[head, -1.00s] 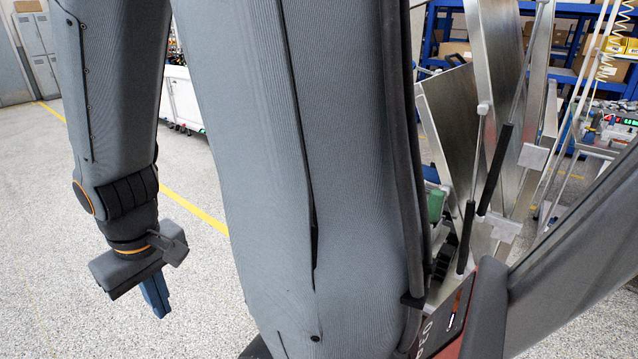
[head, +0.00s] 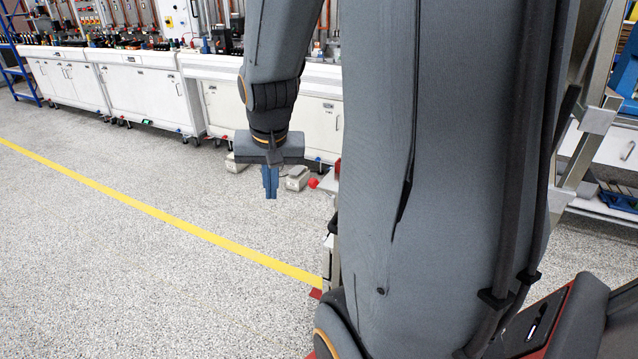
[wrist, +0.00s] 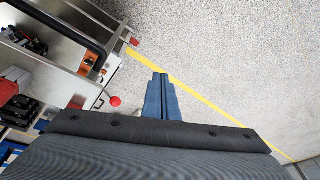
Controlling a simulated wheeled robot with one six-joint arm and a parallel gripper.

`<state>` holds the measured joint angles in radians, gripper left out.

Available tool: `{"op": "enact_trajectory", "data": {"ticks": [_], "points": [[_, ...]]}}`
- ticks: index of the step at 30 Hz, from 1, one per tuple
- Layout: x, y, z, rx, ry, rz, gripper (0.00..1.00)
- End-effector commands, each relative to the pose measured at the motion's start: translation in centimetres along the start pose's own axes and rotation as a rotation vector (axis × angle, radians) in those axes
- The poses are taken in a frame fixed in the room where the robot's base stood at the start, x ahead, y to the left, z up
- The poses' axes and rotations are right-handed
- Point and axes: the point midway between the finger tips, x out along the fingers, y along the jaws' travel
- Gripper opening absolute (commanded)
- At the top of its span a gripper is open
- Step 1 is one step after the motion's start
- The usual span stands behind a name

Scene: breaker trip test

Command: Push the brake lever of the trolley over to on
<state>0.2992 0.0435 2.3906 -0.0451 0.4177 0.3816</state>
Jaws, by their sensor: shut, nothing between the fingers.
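The brake lever shows in the wrist view as a thin rod ending in a red ball knob (wrist: 115,101), at the side of the trolley (wrist: 74,60). The knob also shows in the head view (head: 313,183), just left of my arm. My gripper (head: 270,194) points down with its blue fingers shut and empty. In the wrist view the fingers (wrist: 161,80) are to the right of the knob, apart from it. In the head view my arm hides most of the trolley. I cannot read any on or off mark.
A row of white cabinets (head: 140,90) with equipment on top stands along the back. Grey boxes (head: 298,178) lie on the floor behind my gripper. A yellow line (head: 150,210) crosses the open speckled floor to the left. The trolley carries a black handle bar (wrist: 60,24).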

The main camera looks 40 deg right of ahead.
Motion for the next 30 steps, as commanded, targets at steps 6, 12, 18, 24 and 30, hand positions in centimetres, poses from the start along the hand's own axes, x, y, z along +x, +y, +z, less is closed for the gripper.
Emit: {"op": "enact_trajectory", "data": {"ticks": [6, 12, 18, 24, 30], "points": [[1.4, 7.8, -8.7, 0.42, 0.132, 0.029, 0.0], [1.1, 11.3, -11.5, 0.583, 0.187, 0.036, 0.0], [2.6, 11.7, -11.9, 0.597, 0.188, 0.038, 0.0], [5.8, 12.0, -12.4, 0.594, 0.186, 0.038, 0.0], [8.7, 12.2, -12.9, 0.594, 0.188, 0.037, 0.0]]}}
